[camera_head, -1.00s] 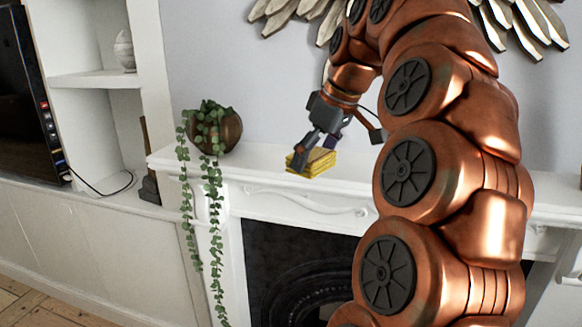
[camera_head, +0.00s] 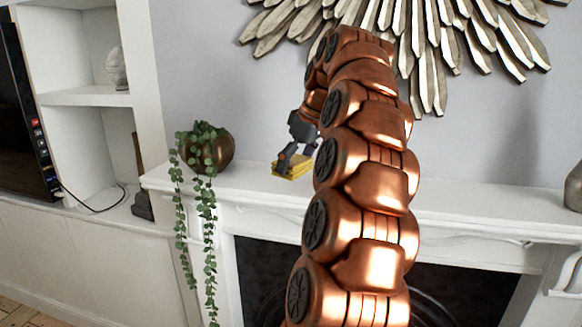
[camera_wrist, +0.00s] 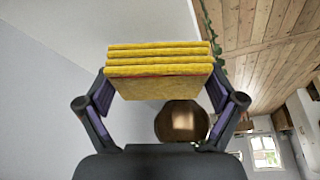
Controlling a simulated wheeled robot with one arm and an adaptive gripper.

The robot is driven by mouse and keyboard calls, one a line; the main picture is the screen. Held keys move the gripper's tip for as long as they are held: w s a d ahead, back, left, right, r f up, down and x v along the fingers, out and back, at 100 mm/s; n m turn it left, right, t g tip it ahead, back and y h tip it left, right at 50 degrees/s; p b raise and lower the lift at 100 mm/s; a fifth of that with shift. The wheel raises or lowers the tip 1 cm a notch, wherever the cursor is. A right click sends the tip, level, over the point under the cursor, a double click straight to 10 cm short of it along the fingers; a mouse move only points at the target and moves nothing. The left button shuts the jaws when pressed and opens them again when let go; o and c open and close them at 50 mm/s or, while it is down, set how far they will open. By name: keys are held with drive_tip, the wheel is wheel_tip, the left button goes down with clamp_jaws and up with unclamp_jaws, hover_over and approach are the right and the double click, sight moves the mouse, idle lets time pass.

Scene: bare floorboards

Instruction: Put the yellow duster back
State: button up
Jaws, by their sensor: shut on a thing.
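The yellow duster (camera_head: 291,168) is a folded stack of yellow cloth with a thin red line at one edge. My gripper (camera_head: 287,160) is shut on it, low over the white mantelpiece (camera_head: 470,200), right of the potted plant. I cannot tell whether the duster touches the shelf. In the wrist view the duster (camera_wrist: 160,70) sits between the two fingers of my gripper (camera_wrist: 160,90), its layers seen edge-on. My arm hides part of the mantelpiece and fireplace in the head view.
A trailing plant in a bronze pot (camera_head: 218,150) stands at the mantelpiece's left end. A grey vase (camera_head: 574,188) stands at the right end. A metal sunburst ornament (camera_head: 440,45) hangs above. White shelves (camera_head: 85,97) and a television (camera_head: 22,120) are at left.

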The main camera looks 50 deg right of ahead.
sight(294, 156)
drive_tip(key=shift+w+d+f+p, duration=0.1)
drive_tip(key=shift+w+d+p, duration=0.15)
drive_tip(key=shift+w+d, duration=0.4)
drive_tip(key=shift+w+d+f+p, duration=0.1)
drive_tip(key=shift+w+d+p, duration=0.2)
drive_tip(key=shift+w, duration=0.6)
drive_tip(key=shift+d+f, duration=0.1)
drive_tip(key=shift+f, duration=0.1)
drive_tip(key=shift+s+f, duration=0.1)
drive_tip(key=shift+f, duration=0.45)
drive_tip(key=shift+f+p, duration=0.55)
drive_tip(key=shift+f, duration=0.45)
drive_tip(key=shift+f, duration=0.15)
drive_tip(key=o, duration=0.9)
drive_tip(key=shift+c, duration=0.2)
